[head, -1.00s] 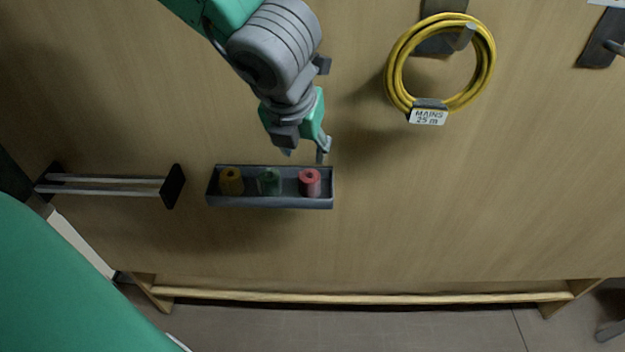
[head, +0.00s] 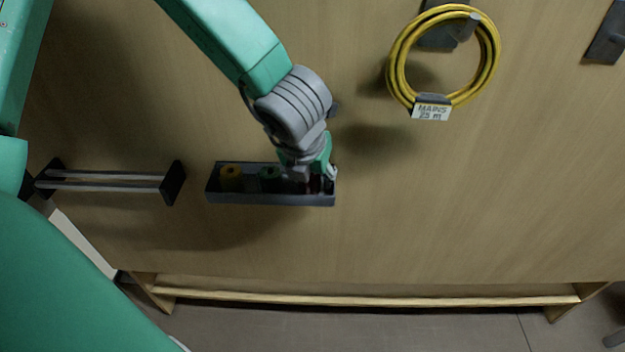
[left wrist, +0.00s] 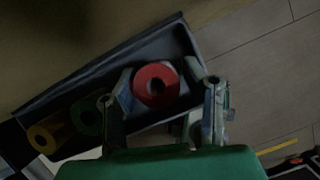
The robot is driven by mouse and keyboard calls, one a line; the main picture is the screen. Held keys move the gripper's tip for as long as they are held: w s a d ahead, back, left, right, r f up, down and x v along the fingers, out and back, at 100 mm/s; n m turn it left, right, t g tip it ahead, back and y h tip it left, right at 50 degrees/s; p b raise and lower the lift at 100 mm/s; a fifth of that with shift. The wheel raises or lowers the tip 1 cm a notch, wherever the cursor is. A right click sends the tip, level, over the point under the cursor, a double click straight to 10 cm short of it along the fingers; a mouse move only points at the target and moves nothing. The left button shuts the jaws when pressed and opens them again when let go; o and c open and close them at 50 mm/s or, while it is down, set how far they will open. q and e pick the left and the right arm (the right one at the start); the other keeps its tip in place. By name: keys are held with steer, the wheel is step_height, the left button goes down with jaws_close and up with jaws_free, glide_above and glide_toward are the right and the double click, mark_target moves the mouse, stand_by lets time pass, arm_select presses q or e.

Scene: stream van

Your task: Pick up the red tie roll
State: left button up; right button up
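The red tie roll (left wrist: 155,84) stands in a dark tray (left wrist: 180,37) in the left wrist view, between the two fingers of my left gripper (left wrist: 164,95). The fingers are apart, one on each side of the roll. Gaps seem to show, but contact is hard to judge in the dark. In the head view my left gripper (head: 318,182) reaches down into the right end of the tray (head: 270,199) and hides the red roll. My right gripper is not in view.
A yellow roll (head: 231,171) and a green roll (head: 269,173) stand in the same tray, left of my gripper. A rail bracket (head: 110,182) is on the panel further left. A yellow cable coil (head: 398,62) hangs at the upper right.

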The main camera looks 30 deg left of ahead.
arm_select(q)
steer(key=c, duration=0.7)
steer(key=shift+a+r, duration=0.1)
steer(key=shift+a, duration=0.05)
